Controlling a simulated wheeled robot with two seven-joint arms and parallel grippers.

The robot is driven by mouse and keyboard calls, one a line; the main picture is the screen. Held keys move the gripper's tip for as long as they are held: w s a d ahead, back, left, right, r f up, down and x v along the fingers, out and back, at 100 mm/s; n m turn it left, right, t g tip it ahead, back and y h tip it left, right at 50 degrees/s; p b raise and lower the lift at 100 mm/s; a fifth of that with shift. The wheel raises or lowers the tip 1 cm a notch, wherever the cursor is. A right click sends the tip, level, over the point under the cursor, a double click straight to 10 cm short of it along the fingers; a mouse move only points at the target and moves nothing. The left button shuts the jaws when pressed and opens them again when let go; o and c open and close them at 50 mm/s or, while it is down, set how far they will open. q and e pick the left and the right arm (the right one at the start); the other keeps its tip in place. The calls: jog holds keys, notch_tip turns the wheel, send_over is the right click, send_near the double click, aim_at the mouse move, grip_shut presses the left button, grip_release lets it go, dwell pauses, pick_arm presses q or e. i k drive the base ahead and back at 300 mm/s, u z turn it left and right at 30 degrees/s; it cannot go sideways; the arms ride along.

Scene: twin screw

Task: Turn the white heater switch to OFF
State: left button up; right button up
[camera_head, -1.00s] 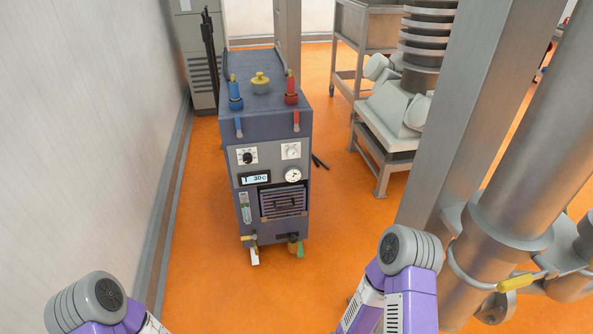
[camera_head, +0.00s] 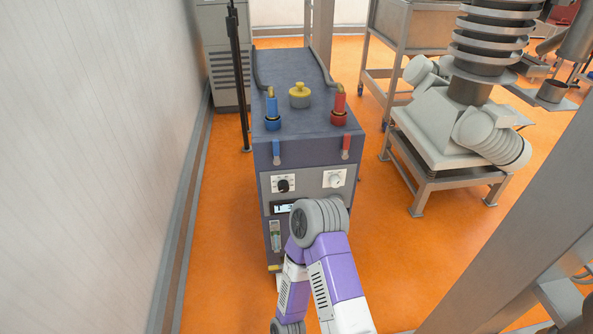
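The white heater switch (camera_head: 335,180) is a round white knob on a white plate, at the upper right of the front panel of a blue-grey heater unit (camera_head: 306,152). Its pointer position is too small to tell. A black knob (camera_head: 283,186) on a similar plate sits to its left. One of my purple and white arms rises in front of the unit and hides the lower right of its front, just below the white switch. Neither gripper shows, so I cannot see what they hold.
Blue (camera_head: 272,108) and red (camera_head: 338,106) fittings and a yellow cap (camera_head: 299,95) stand on top of the unit. A wall (camera_head: 90,150) runs along the left. A machine on a metal stand (camera_head: 450,150) is at the right. Orange floor lies between.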

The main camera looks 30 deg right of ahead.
aim_at(335, 180)
jog(key=z, duration=0.6)
jog(key=i, duration=1.15)
jog(key=z, duration=0.95)
